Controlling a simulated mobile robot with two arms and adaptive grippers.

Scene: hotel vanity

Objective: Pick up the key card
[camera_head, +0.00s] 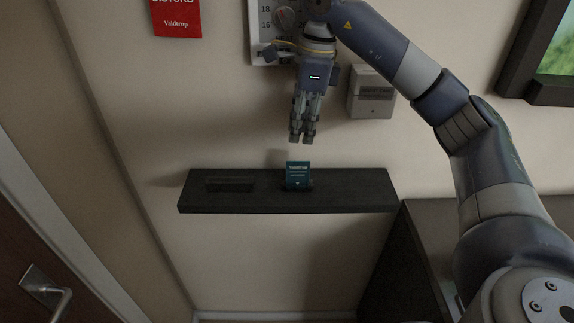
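The key card (298,174) is a small teal card with pale print. It stands upright in a dark holder on a dark wall shelf (350,190). My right gripper (302,138) points down above the card, with a small gap between its fingertips and the card's top edge. Its fingers look close together and nothing shows between them; how far apart they are is hard to tell from here. My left gripper is not in the view.
A red door sign (177,18) hangs at the upper left. A white wall box (371,95) is right of my gripper. A dark flat item (230,185) lies on the shelf's left part. A dark cabinet (420,225) stands at the lower right, and a door handle (48,290) at the lower left.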

